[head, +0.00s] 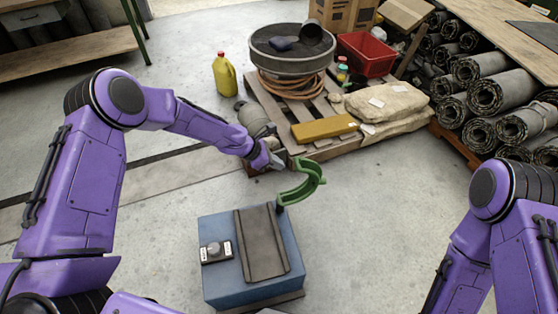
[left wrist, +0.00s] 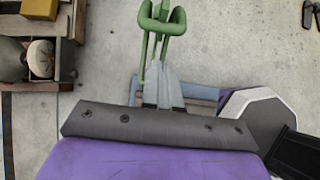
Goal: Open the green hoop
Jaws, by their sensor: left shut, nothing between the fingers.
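The green hoop (head: 303,182) stands raised at the back edge of a blue box (head: 225,278), curving up and away from the box top. A dark grey channel (head: 262,243) on the box lies uncovered in front of it. My left gripper (head: 280,163) is shut and empty, just left of the hoop's upper part. In the left wrist view the shut fingers (left wrist: 162,80) point at the green hoop (left wrist: 162,20), close to it; I cannot tell if they touch. My right gripper is out of view; only my right arm shows at lower right.
A small panel with a grey knob (head: 214,249) sits on the box's left side. Behind is a pallet (head: 275,117) with a yellow block (head: 324,128), sacks, a round pan and a red crate (head: 366,55). Dark rolls (head: 492,95) are stacked right. Floor around the box is clear.

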